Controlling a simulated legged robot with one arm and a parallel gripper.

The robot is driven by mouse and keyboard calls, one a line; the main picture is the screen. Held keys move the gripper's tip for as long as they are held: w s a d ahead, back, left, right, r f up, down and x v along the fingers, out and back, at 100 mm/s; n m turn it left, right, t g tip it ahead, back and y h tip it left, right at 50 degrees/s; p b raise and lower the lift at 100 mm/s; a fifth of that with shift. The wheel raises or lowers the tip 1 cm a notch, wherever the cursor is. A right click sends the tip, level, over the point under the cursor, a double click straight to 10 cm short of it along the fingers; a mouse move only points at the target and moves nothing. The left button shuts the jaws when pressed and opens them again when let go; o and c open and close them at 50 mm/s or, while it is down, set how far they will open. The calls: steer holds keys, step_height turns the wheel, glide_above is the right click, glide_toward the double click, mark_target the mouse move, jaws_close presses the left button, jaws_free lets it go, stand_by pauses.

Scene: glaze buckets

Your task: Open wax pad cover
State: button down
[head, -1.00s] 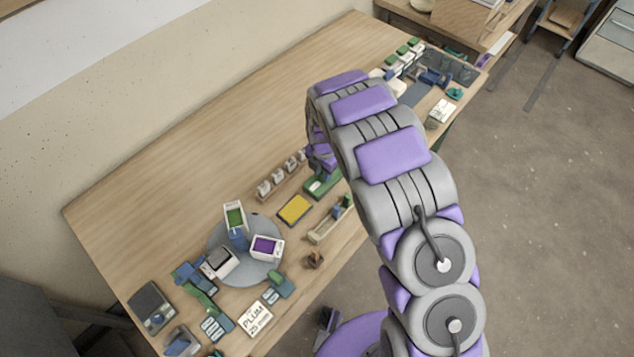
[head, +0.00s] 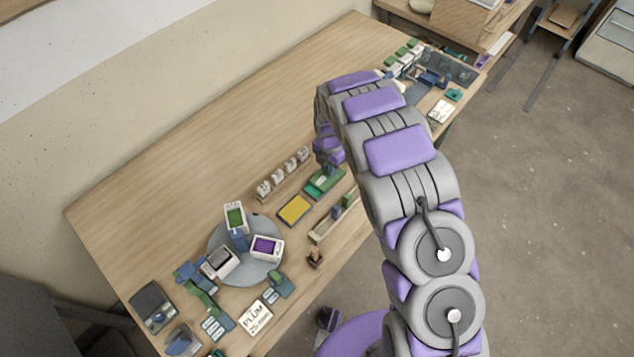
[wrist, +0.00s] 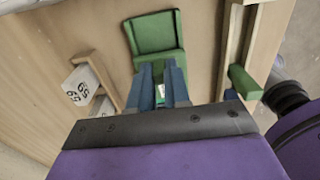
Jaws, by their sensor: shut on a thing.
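The green wax pad (head: 322,187) lies on the table in the head view, at the end of a yellow pad. My gripper (head: 326,170) reaches down onto its far side, and the purple wrist partly hides that area. In the wrist view the green piece (wrist: 155,35), with a raised edge, lies just past my gripper (wrist: 163,88). The blue fingers are close together, shut on the wax pad cover. A small pale patch shows between them. The held edge is mostly hidden, and I cannot tell how far the cover is tilted.
A wooden rack with several white blocks (head: 277,181) stands to the left of the wax pad. A wooden tray (head: 325,230) is on its right. The yellow pad (head: 294,210) and a grey turntable (head: 230,270) are nearer the front. The table's back left is clear.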

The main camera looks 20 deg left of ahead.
steer(key=shift+w+d+p, duration=0.25)
steer(key=shift+w+d, duration=0.1)
steer(key=shift+w, duration=0.6)
steer(key=shift+w+d+p, duration=0.2)
steer(key=shift+w+d, duration=0.1)
steer(key=shift+w, duration=0.6)
steer(key=c, duration=1.2)
jaws_free()
steer(key=shift+a, duration=0.1)
steer(key=shift+o, duration=0.2)
steer(key=shift+r, duration=0.15)
steer(key=shift+r, duration=0.25)
step_height(320, 180, up, 6)
steer(key=p, duration=0.3)
steer(key=shift+r, duration=0.15)
